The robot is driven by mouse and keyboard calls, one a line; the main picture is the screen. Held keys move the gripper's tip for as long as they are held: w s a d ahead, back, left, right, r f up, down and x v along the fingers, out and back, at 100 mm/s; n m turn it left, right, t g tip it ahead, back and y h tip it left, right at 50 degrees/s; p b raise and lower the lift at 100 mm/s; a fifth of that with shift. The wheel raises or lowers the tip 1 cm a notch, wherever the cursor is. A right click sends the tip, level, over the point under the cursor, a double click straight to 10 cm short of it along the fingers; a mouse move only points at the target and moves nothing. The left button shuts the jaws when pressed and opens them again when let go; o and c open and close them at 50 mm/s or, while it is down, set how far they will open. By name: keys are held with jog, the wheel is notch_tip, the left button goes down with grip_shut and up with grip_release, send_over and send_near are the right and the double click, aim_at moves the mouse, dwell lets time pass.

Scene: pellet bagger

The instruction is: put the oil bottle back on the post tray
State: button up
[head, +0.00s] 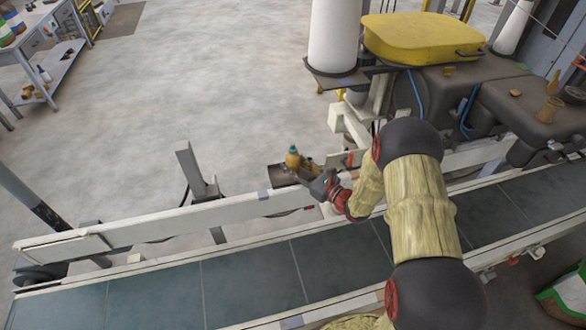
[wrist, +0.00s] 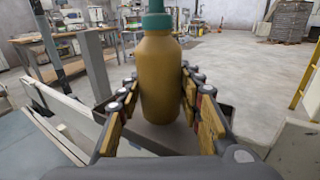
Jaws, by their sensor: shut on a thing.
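The oil bottle (head: 292,158) is amber with a green cap and stands upright at the far side of the conveyor in the head view. It fills the middle of the wrist view (wrist: 160,75). My gripper (head: 304,165) is shut on the bottle, with a padded finger on each side of its body. The small dark post tray (head: 279,174) is directly under or just behind the bottle. A grey flat surface, likely the tray (wrist: 160,140), shows below the bottle in the wrist view. I cannot tell whether the bottle's base touches it.
The conveyor belt (head: 250,280) with its pale side rail (head: 180,222) runs below my arm. A workbench (head: 55,65) is at far left. The floor beyond the rail is open.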

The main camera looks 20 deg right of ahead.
jog(key=shift+f, duration=0.3)
jog(key=shift+f, duration=0.2)
jog(key=o, duration=1.2)
jog(key=shift+o, duration=0.2)
